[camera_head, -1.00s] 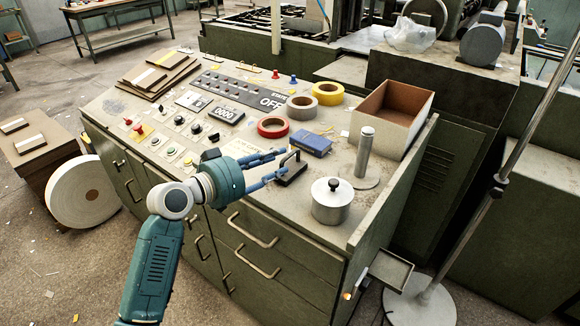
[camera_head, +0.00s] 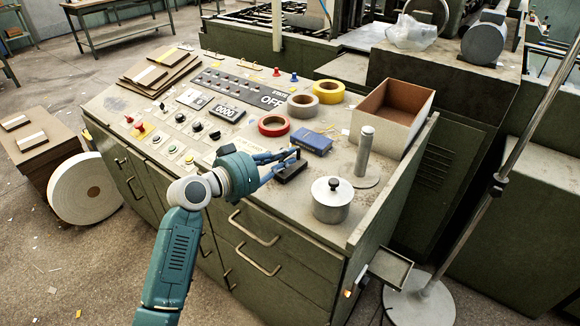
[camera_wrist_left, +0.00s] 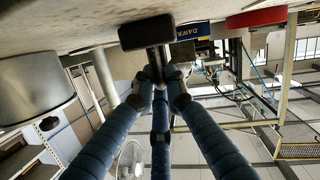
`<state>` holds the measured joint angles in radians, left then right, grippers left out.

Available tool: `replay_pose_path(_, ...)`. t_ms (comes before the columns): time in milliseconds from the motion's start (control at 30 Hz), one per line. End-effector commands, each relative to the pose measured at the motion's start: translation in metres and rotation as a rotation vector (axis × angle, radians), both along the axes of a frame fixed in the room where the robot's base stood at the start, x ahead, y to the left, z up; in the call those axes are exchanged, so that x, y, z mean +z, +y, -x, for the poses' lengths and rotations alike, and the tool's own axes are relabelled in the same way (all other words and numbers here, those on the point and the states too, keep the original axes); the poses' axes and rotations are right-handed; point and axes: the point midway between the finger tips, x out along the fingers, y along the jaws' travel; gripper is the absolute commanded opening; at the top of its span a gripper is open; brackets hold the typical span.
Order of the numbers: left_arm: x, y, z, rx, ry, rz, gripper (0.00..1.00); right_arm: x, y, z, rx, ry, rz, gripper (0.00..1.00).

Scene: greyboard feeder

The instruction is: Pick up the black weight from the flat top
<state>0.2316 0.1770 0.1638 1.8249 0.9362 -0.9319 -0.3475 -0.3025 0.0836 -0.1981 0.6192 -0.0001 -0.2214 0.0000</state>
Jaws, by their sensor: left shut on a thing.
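The black weight (camera_head: 290,171) is a dark block with a handle on top, and it is on the flat top (camera_head: 262,196) of the green cabinet. It also shows in the left wrist view (camera_wrist_left: 146,31), where its base appears against or very close to the top. My left gripper (camera_head: 293,154) reaches over the flat top from the left. Its blue fingers (camera_wrist_left: 160,84) are closed around the weight's handle. The fingers partly hide the handle in the head view. My right gripper does not show in any view.
A blue box (camera_head: 311,143) lies just behind the weight. A lidded metal pot (camera_head: 331,204) stands at its front right, and a metal post on a round base (camera_head: 365,157) stands to the right. Tape rolls (camera_head: 273,125) and an open carton (camera_head: 391,118) are farther back.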

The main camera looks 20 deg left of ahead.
Motion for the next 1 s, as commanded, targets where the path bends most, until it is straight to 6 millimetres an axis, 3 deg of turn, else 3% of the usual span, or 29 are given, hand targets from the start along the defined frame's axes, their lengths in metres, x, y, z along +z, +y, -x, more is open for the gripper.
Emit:
replay_pose_path(267,0.009,0.0,-0.001,0.0,-0.009,0.001,0.0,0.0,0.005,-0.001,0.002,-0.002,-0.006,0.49)
replay_pose_path(467,0.031,0.001,-0.001,0.0,-0.013,0.0,0.0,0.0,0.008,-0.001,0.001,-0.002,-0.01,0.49)
replay_pose_path(1000,0.161,0.0,0.0,0.0,-0.015,0.0,0.0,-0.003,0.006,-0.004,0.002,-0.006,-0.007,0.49)
